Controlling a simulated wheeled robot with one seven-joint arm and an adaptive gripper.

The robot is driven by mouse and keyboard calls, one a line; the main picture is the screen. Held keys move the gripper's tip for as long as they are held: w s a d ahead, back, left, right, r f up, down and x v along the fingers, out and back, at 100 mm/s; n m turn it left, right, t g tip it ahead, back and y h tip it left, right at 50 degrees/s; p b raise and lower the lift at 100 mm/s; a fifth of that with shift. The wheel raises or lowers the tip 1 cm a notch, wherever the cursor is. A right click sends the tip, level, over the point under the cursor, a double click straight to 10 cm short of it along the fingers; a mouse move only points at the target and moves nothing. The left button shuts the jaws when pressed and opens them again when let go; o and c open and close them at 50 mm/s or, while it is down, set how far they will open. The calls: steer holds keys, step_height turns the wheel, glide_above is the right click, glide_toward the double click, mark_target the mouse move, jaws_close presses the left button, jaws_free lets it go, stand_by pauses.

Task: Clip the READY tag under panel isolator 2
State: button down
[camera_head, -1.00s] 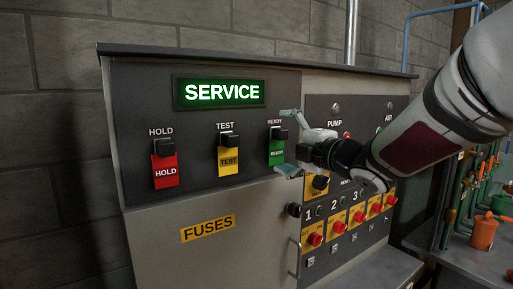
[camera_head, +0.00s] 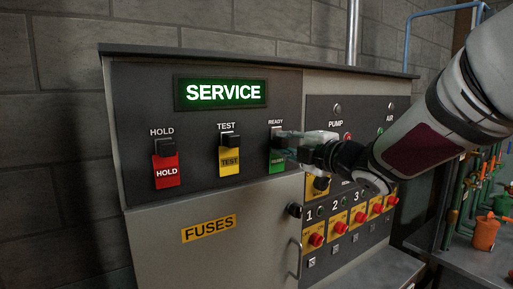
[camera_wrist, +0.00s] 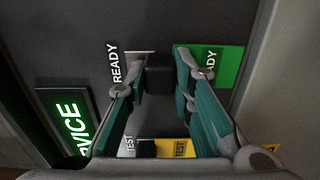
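The green READY tag (camera_head: 277,167) hangs below a black clip (camera_wrist: 160,79) under the READY label. In the wrist view the tag (camera_wrist: 228,62) lies to the right of the clip, partly covered by one finger. My gripper (camera_head: 281,143) is at this clip in the head view. Isolator 2 is in the numbered row at the lower right, with a red knob (camera_head: 340,227) on a yellow plate and a small square (camera_head: 333,250) below.
The red HOLD tag (camera_head: 166,171) and yellow TEST tag (camera_head: 229,161) hang to the left. A lit SERVICE display (camera_head: 220,92) is above. A door handle (camera_head: 296,258) juts out beside the isolator row. Pipes and an orange can (camera_head: 484,233) are at the right.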

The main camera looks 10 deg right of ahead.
steer(key=shift+r, duration=0.15)
steer(key=shift+s, duration=0.1)
steer(key=shift+s+d, duration=0.1)
steer(key=shift+s, duration=0.05)
steer(key=shift+p+v, duration=1.05)
steer(key=shift+v, duration=1.6)
